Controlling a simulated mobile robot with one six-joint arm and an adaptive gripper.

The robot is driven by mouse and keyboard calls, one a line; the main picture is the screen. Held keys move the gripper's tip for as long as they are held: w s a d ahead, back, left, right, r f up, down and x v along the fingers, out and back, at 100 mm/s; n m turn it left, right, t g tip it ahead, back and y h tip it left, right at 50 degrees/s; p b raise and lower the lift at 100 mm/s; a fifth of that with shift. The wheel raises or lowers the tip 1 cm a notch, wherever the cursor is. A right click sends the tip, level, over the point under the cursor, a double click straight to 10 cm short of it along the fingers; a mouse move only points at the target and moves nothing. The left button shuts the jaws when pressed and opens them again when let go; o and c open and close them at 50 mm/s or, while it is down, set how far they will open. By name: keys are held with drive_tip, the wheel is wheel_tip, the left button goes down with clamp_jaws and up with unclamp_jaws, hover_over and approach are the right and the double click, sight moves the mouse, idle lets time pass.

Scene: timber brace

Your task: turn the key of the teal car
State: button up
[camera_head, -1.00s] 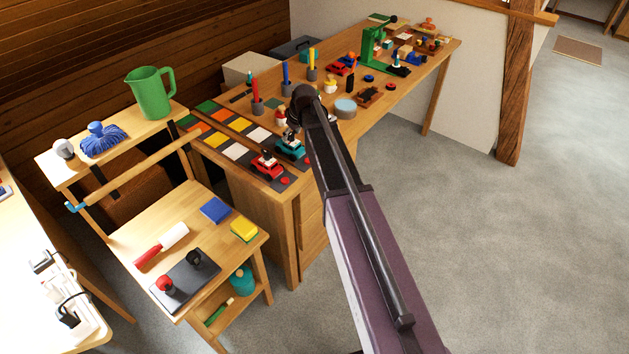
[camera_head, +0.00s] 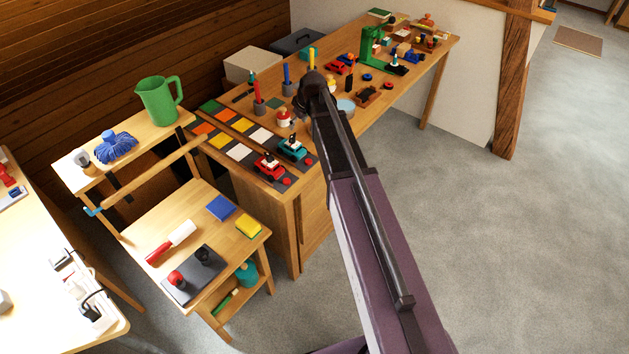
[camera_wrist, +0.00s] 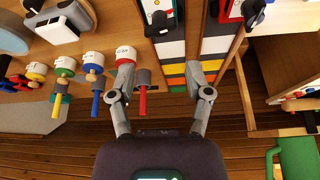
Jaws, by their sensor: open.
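The teal car (camera_head: 293,148) stands on a dark square of the coloured track on the long bench, with a white top part. In the wrist view the teal car (camera_wrist: 160,14) is cut by the top edge, with a dark upright part on it that may be its key; how the key is turned cannot be told. My gripper (camera_wrist: 160,68) is open and empty, its fingers spread over the track behind the car, apart from it. In the head view my arm's end mostly hides the gripper.
A red car (camera_head: 268,165) stands close beside the teal one. A green jug (camera_head: 160,101) stands on the shelf at left.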

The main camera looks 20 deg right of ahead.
drive_tip(key=a+p+v, duration=0.1)
drive_tip(key=p+v, duration=0.2)
drive_tip(key=v, duration=0.1)
drive_tip(key=s+f+m+g+h+b, duration=0.1)
drive_tip(key=s+f+m+g+b, duration=0.1)
drive_tip(key=s, duration=1)
drive_tip(key=s+a+f+m+g+h+b, duration=0.1)
drive_tip(key=s+f+m, duration=0.3)
drive_tip(key=s, duration=0.8)
drive_tip(key=shift+s+a+g+b, duration=0.25)
drive_tip(key=shift+s+g+b, duration=0.15)
drive_tip(key=shift+b, duration=0.45)
drive_tip(key=shift+w, duration=0.1)
